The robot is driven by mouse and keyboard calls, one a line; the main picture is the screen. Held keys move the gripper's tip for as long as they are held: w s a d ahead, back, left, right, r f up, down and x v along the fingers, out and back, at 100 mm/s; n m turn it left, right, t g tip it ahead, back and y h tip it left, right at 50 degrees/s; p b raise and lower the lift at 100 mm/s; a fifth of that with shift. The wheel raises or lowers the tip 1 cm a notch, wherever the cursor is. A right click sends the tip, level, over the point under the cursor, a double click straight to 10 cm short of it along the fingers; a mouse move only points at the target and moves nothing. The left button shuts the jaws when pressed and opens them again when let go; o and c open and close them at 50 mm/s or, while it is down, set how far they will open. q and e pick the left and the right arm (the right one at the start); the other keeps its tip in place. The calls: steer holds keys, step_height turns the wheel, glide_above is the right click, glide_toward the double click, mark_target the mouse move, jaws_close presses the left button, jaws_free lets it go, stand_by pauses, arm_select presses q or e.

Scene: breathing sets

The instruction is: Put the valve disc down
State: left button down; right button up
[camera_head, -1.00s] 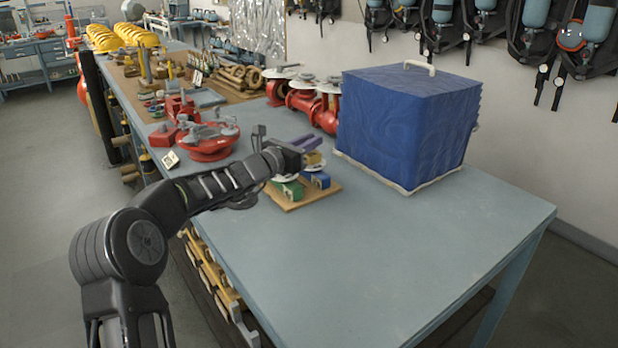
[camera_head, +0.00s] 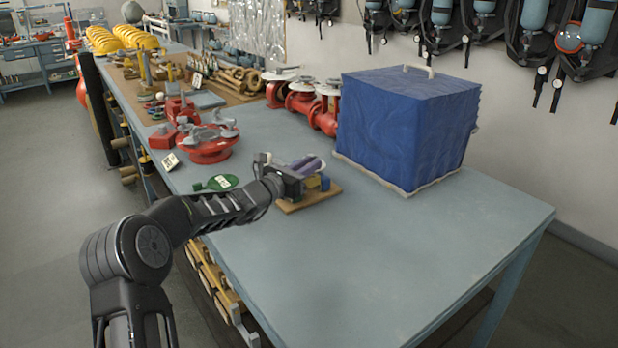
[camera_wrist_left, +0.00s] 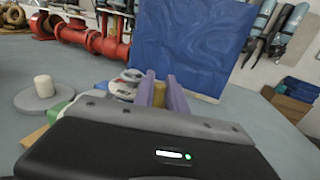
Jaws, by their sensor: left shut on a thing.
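My left gripper (camera_head: 312,164) has purple fingers and is low over a small wooden board (camera_head: 296,207) on the blue-grey table. Its fingers also show in the left wrist view (camera_wrist_left: 160,90), shut on a brass-coloured piece (camera_wrist_left: 159,95), which I take as part of the valve disc. The rest of the disc is hidden by the gripper, so I cannot tell whether it touches the board. A blue block (camera_head: 325,184) on the board shows beside the gripper. A white, labelled round part (camera_wrist_left: 124,88) is just left of the fingers. My right gripper is not in view.
A large blue covered box (camera_head: 405,130) stands right of the board. Red pipe fittings (camera_head: 303,102) stand at the back. The table's front right is clear.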

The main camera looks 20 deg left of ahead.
mark_target(309, 178)
arm_select(q)
steer(key=shift+f, duration=1.85)
steer(key=shift+f, duration=0.15)
steer(key=c, duration=1.4)
jaws_free()
steer(key=shift+o, duration=0.2)
steer(key=b+v, duration=0.2)
steer(key=v, duration=1)
